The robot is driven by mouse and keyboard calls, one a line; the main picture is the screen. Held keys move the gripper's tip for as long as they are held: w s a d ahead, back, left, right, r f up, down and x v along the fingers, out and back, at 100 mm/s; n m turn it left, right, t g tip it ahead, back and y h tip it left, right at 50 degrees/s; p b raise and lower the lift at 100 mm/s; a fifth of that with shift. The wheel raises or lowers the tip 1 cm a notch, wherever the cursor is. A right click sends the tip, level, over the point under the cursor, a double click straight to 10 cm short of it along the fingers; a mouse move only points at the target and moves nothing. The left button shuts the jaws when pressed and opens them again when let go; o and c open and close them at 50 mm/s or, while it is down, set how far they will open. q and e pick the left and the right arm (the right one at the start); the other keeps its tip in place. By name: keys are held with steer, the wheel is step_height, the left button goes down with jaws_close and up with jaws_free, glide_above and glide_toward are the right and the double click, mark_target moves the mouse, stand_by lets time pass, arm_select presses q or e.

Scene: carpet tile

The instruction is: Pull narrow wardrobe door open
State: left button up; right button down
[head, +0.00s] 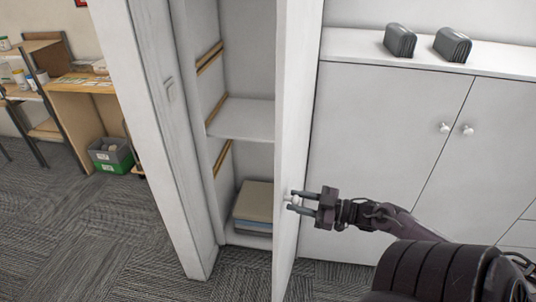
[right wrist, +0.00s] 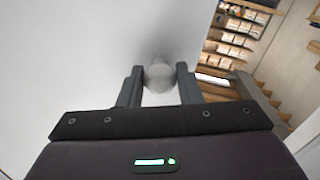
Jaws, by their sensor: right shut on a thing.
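The narrow wardrobe (head: 172,150) is white and stands left of centre in the head view. Its door (head: 292,120) stands well open, seen nearly edge-on, and the shelves inside show. My right gripper (head: 294,199) is at the door's outer face, shut on the round white door knob (right wrist: 159,76). In the right wrist view the knob sits between the two dark fingers, with the white door face behind it. My left gripper is not in view.
A white cabinet (head: 385,140) with two knobs stands right of the door, with two dark grey objects (head: 400,40) on top. Inside the wardrobe lies a stack of boxes or books (head: 255,205). A green-and-grey bin (head: 110,156) and wooden desk stand left. Carpet (head: 90,240) is clear at front left.

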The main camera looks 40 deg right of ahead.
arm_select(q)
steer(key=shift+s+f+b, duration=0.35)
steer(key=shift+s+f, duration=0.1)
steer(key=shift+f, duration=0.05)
arm_select(e)
steer(key=s+d+n+g+y, duration=0.1)
steer(key=s+d+n+y, duration=0.1)
steer(key=s, duration=0.4)
steer(key=d+y, duration=0.1)
steer(key=d, duration=0.1)
steer(key=shift+d+g, duration=0.35)
steer(key=shift+g, duration=0.05)
steer(key=shift+f, duration=0.1)
steer(key=c, duration=1)
jaws_free()
steer(key=shift+w, duration=0.1)
steer(key=shift+c, duration=0.2)
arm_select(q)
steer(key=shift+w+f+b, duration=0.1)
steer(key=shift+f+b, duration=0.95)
arm_select(e)
steer(key=v, duration=0.7)
steer(key=shift+s+d, duration=0.25)
steer(key=shift+s, duration=0.1)
